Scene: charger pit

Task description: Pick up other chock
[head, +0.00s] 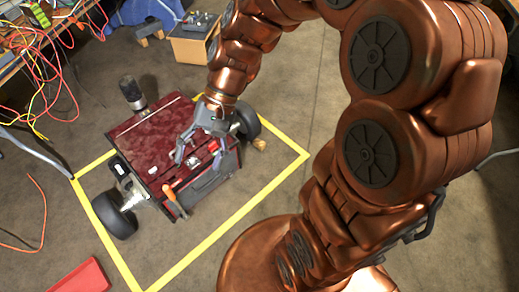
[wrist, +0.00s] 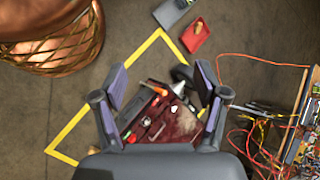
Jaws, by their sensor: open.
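A small tan block that looks like a chock (head: 260,144) lies on the floor against the cart's right wheel (head: 245,122) in the head view. The dark red cart (head: 150,135) stands inside a yellow floor outline. My gripper (head: 198,158) is open and empty above the cart's top, to the left of that block. In the wrist view my gripper (wrist: 162,84) shows spread fingers with the cart (wrist: 175,122) below them. A tan patch at the lower edge of the wrist view, partly hidden by my gripper, may be the same block.
A red tray (head: 82,279) lies at the lower left; in the wrist view the tray (wrist: 194,40) holds a small yellowish piece. An orange-handled tool (head: 170,193) and small parts lie on the cart. Cables (head: 45,60) hang at the left.

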